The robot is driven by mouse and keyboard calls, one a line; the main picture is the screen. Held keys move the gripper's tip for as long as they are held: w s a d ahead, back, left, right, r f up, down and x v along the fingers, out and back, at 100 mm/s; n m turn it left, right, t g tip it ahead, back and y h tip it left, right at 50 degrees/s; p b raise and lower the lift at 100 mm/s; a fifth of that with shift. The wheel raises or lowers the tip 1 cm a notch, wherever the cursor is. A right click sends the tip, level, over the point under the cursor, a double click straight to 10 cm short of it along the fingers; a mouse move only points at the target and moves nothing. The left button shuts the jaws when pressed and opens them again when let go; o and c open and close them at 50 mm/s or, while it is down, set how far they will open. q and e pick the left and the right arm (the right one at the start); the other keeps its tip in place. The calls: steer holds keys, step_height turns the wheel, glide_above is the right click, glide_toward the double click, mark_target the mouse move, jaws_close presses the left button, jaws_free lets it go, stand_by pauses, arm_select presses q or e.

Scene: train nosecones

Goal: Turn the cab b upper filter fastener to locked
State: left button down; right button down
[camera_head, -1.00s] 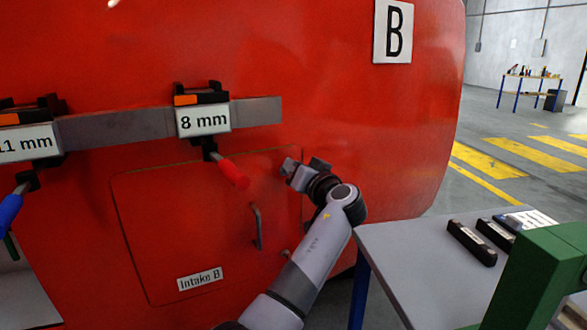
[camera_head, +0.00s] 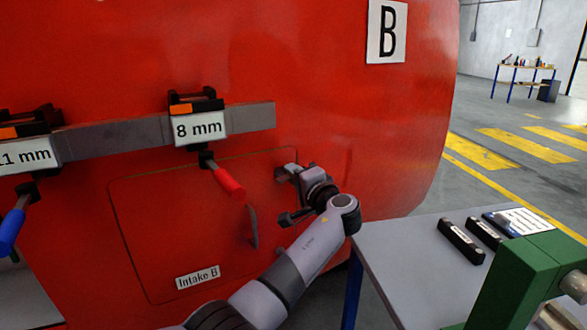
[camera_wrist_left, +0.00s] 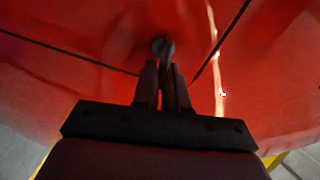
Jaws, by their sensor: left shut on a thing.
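The red cab front marked B holds the Intake B panel (camera_head: 165,235), which lies flush and has a curved handle (camera_head: 253,228). My left gripper (camera_head: 283,173) is at the panel's upper right corner. In the left wrist view, its fingers (camera_wrist_left: 163,78) are shut on the small dark upper filter fastener (camera_wrist_left: 162,46), near where two panel seams meet. The fastener is mostly hidden by the gripper in the head view, and its exact angle cannot be read. My right gripper is not in view.
The red clamp handle (camera_head: 229,184) hangs close left of my gripper. A grey table (camera_head: 400,265) with dark blocks and a green fixture (camera_head: 520,280) stands at the right.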

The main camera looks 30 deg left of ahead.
arm_select(q)
steer(key=shift+f+m+p, duration=0.15)
steer(key=shift+m+p, duration=0.25)
steer(key=shift+m, duration=0.7)
steer(key=c, duration=1.3)
jaws_free()
steer(key=shift+o, duration=0.2)
steer(key=v, duration=0.7)
steer(key=shift+d, duration=0.1)
